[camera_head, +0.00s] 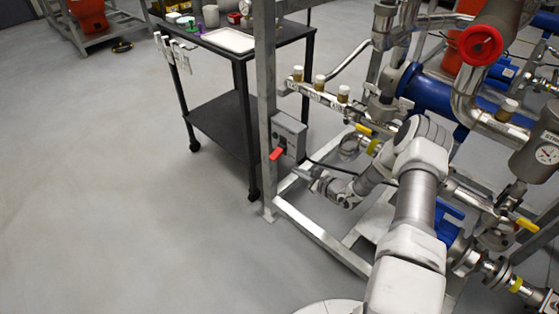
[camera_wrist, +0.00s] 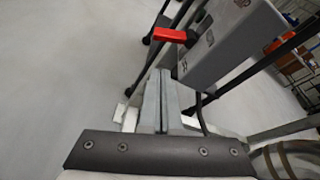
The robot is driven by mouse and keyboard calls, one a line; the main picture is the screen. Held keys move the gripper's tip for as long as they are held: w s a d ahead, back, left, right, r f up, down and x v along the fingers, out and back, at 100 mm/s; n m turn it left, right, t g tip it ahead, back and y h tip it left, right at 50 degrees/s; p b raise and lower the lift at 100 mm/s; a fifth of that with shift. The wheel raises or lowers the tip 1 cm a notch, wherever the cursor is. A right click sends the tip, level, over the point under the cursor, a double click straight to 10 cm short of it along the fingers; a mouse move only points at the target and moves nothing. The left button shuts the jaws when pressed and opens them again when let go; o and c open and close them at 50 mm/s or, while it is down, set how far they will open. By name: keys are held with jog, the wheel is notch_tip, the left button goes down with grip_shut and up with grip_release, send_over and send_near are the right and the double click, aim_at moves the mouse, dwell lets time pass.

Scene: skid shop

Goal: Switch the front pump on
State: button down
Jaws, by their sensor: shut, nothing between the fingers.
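A grey switch box (camera_head: 290,132) is fixed to an upright post of the pump skid. Its red handle (camera_head: 276,153) sticks out from its lower left. In the wrist view the box (camera_wrist: 228,42) fills the upper right, and the red handle (camera_wrist: 170,35) points left from it. My gripper (camera_head: 303,172) is just below and right of the handle in the head view. In the wrist view my gripper (camera_wrist: 160,75) is shut and empty, its tips below the handle and apart from it in the picture. Markings on the box are too small to read.
A black cart (camera_head: 226,105) with a white tray (camera_head: 229,40) stands left of the post. Skid rails (camera_head: 322,238) run below my arm. Blue pump parts (camera_head: 428,90), pipes and valves crowd the right. The grey floor (camera_head: 110,190) at left is clear.

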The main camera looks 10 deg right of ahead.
aim_at(277, 154)
jog(key=shift+w+d+f+m+h, duration=0.15)
jog(key=shift+d+f+m, duration=0.1)
jog(key=shift+f, duration=0.25)
jog(key=shift+w+d+f+m+h, duration=0.15)
jog(key=shift+f+m, duration=0.1)
jog(key=shift+f, duration=0.25)
jog(key=shift+s, duration=0.15)
jog(key=shift+a, duration=0.1)
jog(key=b+x, duration=0.5)
jog(key=x, duration=0.5)
jog(key=shift+s+a+r, duration=0.15)
jog(key=shift+a+r, duration=0.05)
jog(key=shift+r, duration=0.45)
jog(key=shift+s+a+r, duration=0.1)
jog(key=shift+a+r, duration=0.05)
jog(key=shift+r, duration=0.55)
jog(key=shift+s+a+r, duration=0.15)
jog(key=shift+a+r, duration=0.05)
jog(key=shift+r, duration=0.45)
jog(key=shift+p, duration=0.4)
